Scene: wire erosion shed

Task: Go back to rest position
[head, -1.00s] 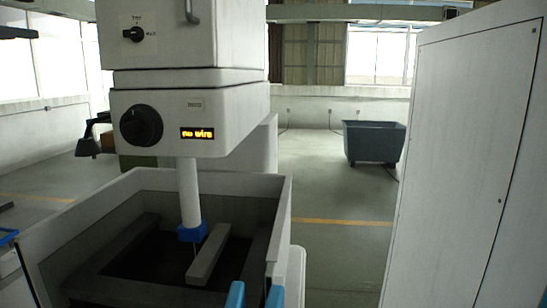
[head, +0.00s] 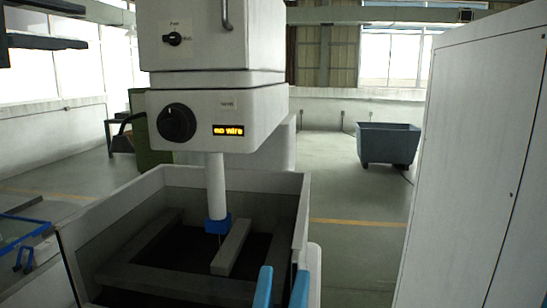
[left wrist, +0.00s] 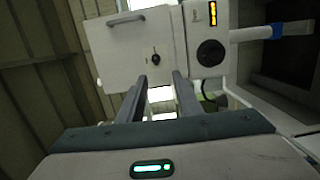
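The machine head (head: 215,115) with a "no wire" display (head: 228,130) hangs over the tank. A tall white cabinet (head: 470,170) stands close on the right. A blue-grey bin (head: 388,145) stands farther back. Floor (head: 350,200) between them is clear. A blue frame (head: 25,240) is at left.

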